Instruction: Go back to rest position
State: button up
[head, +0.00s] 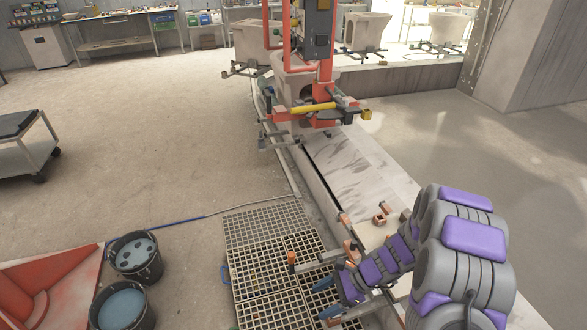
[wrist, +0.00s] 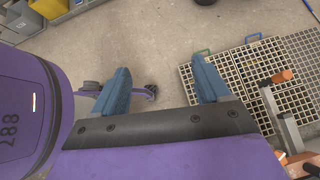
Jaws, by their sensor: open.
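My gripper shows in the head view (head: 325,297) at the lower right, at the end of my purple and grey arm. In the wrist view my gripper (wrist: 160,88) has its two blue fingers spread wide apart.
Two dark buckets of bluish liquid, one behind (head: 135,256) and one in front (head: 120,304), stand left of the grating. A red-orange bin (head: 45,285) is at the lower left. An orange carousel frame (head: 325,75) stands at the back. Open floor (head: 150,130) lies left of it.

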jog(key=s+r+n+g+h, duration=0.1)
jog(key=s+r+n+h, duration=0.2)
jog(key=s+r+n, duration=0.5)
jog(key=s+r+n+h, duration=0.3)
jog(key=s+r+n, duration=0.2)
jog(key=s+r, duration=0.65)
jog(key=s+d+r+n+t+h, duration=0.1)
jog(key=s+d+r+n+h, duration=0.2)
jog(key=s+d+r, duration=0.2)
jog(key=shift+s+d+r+h, duration=0.15)
jog(key=shift+s+r+h, duration=0.25)
jog(key=shift+s+r, duration=0.2)
jog(key=shift+c, duration=0.2)
dwell(0.5)
